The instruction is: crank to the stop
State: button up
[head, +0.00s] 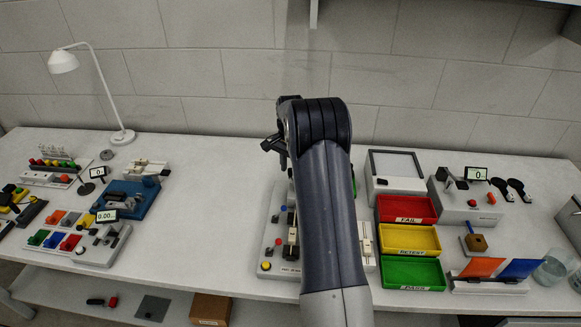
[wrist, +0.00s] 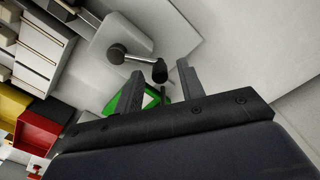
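A crank shows in the wrist view, with a round metal hub (wrist: 117,53), a short arm and a dark knob (wrist: 160,73). It is mounted on a pale grey plate or housing (wrist: 100,72). My gripper (wrist: 158,69) is open, its two dark fingers apart. The knob appears in the gap between the fingertips; I cannot tell whether it lies between them or beyond them, and no contact is visible. In the head view my arm hides the crank and most of the gripper.
A green part (wrist: 122,98) with a white patch lies behind the fingers. Red (head: 406,209), yellow (head: 408,240) and green (head: 414,273) trays stand right of my arm. A panel with sliders (head: 273,240) is beside the arm. Bare tabletop (head: 200,230) lies to the left.

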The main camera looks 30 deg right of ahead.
jog(key=shift+r, duration=0.1)
notch_tip(320, 180, up, 11)
jog(key=b, duration=0.1)
jog(key=shift+f, duration=0.2)
dwell(0.4)
notch_tip(320, 180, down, 11)
jog(key=shift+r+p, duration=0.1)
jog(key=shift+p, duration=0.45)
jog(key=shift+a, duration=0.1)
jog(key=shift+n, duration=0.3)
